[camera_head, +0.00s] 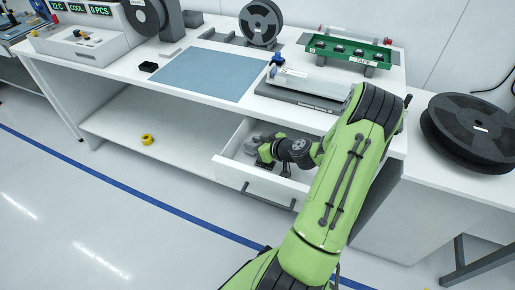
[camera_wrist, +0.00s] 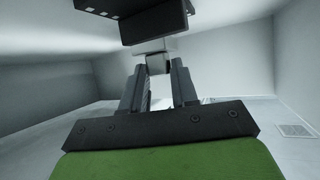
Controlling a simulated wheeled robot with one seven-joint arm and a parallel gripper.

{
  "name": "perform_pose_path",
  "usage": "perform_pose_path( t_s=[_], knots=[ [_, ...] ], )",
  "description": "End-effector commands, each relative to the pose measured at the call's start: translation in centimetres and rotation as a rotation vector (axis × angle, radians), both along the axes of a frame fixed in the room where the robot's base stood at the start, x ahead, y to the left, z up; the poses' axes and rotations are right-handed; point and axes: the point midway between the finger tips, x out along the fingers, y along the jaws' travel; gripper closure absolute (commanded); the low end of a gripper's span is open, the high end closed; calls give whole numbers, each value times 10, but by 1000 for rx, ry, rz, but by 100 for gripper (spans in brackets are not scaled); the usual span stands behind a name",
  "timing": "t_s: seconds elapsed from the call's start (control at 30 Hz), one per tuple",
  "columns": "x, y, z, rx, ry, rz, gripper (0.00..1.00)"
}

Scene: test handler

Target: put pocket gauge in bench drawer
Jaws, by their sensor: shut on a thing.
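The bench drawer (camera_head: 225,171) is pulled out under the white workbench. My gripper (camera_head: 262,150) is down inside the open drawer, near its left part. In the wrist view my gripper (camera_wrist: 158,72) has its two fingers closed on a small grey piece, which I take as the pocket gauge (camera_wrist: 156,62). Most of the gauge is hidden by the fingers, and I cannot tell whether it touches the drawer floor. Pale drawer walls surround the gripper in the wrist view. A dark block (camera_wrist: 155,20) shows beyond the fingertips; what it is remains unclear.
The workbench holds a blue mat (camera_head: 206,74), a grey device (camera_head: 305,85), a green tray (camera_head: 348,50) and a black reel (camera_head: 261,22). A yellow roll (camera_head: 147,139) lies on the lower shelf. Large black reels (camera_head: 470,128) stand at the right. A small flat grille-like patch (camera_wrist: 296,131) lies in the drawer.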

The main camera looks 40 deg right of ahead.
Motion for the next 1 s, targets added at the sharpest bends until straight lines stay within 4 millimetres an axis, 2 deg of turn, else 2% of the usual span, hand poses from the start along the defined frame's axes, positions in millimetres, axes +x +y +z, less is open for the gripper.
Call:
perform_pose_path(
  t_s=[0.03,0.37,0.4,0.57,0.9,1.0],
  knots=[
    [0,0,-7,2,-1,0,100],
    [0,0,-8,-1,-2,0,100],
    [0,0,-8,-1,-1,0,68],
    [0,0,-7,-1,-1,0,46],
    [-1,0,-1,1,0,0,46],
    [-21,-2,8,1,1,-5,46]
  ],
)
